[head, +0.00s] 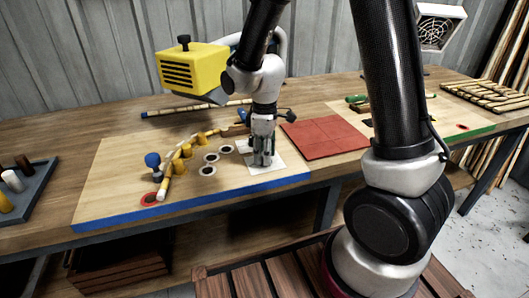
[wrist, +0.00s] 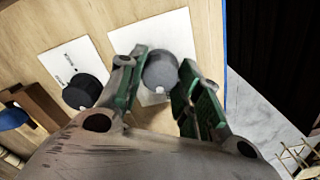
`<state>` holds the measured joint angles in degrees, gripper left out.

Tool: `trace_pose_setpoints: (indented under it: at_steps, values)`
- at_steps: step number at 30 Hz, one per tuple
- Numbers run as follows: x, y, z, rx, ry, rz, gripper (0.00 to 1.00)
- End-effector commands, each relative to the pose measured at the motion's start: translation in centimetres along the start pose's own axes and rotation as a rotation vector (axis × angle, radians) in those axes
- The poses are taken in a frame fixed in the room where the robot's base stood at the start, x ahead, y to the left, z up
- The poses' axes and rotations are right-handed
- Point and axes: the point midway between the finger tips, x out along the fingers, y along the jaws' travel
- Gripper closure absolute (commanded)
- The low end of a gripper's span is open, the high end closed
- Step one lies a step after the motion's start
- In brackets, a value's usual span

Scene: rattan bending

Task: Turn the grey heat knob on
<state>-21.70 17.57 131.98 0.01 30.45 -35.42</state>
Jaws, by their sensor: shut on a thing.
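The grey heat knob (wrist: 160,70) is a round grey cylinder with a small white mark on its near side. It stands on a white plate (wrist: 178,38) on the wooden board. My gripper (wrist: 162,62) is shut on it, with one green-padded finger on each side. In the head view my gripper (head: 262,157) points down over the white plate (head: 280,162) near the board's blue front edge, and the knob is hidden between the fingers. Which setting the mark faces cannot be told.
A black knob (wrist: 82,91) on its own labelled plate stands left of my gripper in the wrist view. A yellow heater (head: 188,70), a bent rattan rod (head: 180,165) among pegs and a red mat (head: 325,137) are around. A tray (head: 27,190) lies far left.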

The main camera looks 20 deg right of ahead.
Motion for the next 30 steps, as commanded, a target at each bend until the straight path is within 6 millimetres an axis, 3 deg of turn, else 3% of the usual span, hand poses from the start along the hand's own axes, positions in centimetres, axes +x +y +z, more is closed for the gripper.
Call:
trace_pose_setpoints:
  at_steps: [30]
  values:
    - [-0.02,0.01,0.04,0.953,-0.001,0.000,0.90]
